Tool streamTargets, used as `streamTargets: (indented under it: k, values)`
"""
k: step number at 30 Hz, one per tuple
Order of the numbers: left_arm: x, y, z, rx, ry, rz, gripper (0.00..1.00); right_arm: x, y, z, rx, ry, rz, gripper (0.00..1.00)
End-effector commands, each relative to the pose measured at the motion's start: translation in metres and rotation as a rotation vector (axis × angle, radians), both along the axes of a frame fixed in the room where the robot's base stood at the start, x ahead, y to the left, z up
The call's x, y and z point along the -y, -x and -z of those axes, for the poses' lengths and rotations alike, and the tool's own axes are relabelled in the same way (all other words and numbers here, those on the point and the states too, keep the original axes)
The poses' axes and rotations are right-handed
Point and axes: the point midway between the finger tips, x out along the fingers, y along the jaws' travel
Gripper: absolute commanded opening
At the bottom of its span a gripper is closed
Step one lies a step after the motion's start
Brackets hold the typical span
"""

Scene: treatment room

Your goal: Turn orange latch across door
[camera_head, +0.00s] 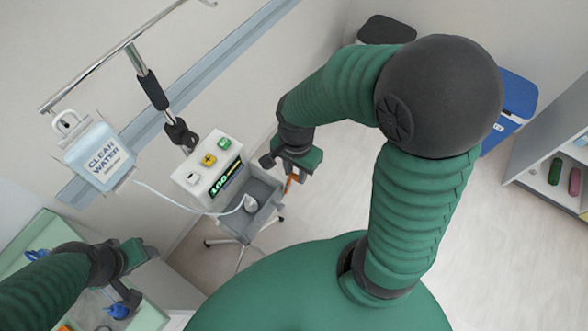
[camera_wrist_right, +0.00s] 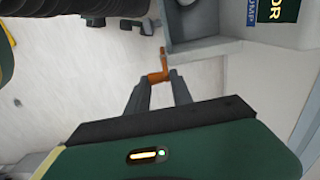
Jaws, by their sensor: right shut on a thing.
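The orange latch (camera_head: 290,182) is a small bent handle at the right side of the grey open-topped compartment on the pump unit. In the right wrist view the latch (camera_wrist_right: 164,66) points up from between my fingertips, beside the grey compartment wall (camera_wrist_right: 205,48). My right gripper (camera_wrist_right: 160,88) is shut on the lower end of the latch; it also shows in the head view (camera_head: 291,172). I cannot tell which panel is the door.
The white pump unit (camera_head: 205,172) has coloured buttons and a display, and stands on a wheeled base. A green tray (camera_head: 150,306) is below my left gripper.

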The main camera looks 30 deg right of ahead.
Motion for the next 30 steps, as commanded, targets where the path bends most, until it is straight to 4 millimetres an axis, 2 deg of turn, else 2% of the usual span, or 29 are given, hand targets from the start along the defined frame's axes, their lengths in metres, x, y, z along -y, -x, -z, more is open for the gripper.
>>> streamTargets:
  k: [2, 3, 6, 16, 19, 23, 30]
  values:
    - [0.000, 0.000, 0.001, 0.000, 0.000, 0.000, 0.56, 0.001, 0.006, 0.003, -0.017, 0.001, 0.001, 0.00]
    - [0.000, 0.000, 0.001, 0.000, 0.000, 0.000, 0.56, 0.001, 0.006, 0.003, -0.017, 0.001, 0.001, 0.32]
    - [0.000, 0.000, 0.001, 0.000, 0.000, 0.000, 0.56, 0.001, 0.005, 0.003, -0.014, 0.000, 0.001, 0.42]
    - [0.000, 0.000, 0.000, 0.000, 0.000, 0.000, 0.56, 0.000, 0.001, 0.000, -0.006, 0.000, 0.001, 0.42]
    - [0.000, 0.000, -0.001, 0.000, 0.000, 0.000, 0.56, 0.000, 0.000, -0.008, -0.004, 0.002, 0.001, 0.42]
    - [0.000, 0.000, -0.004, 0.000, 0.000, 0.000, 0.56, 0.000, -0.001, -0.036, 0.003, 0.001, 0.001, 0.42]
    - [0.000, 0.000, -0.006, 0.000, 0.000, 0.000, 0.56, 0.002, -0.001, -0.107, 0.002, 0.000, 0.001, 0.42]
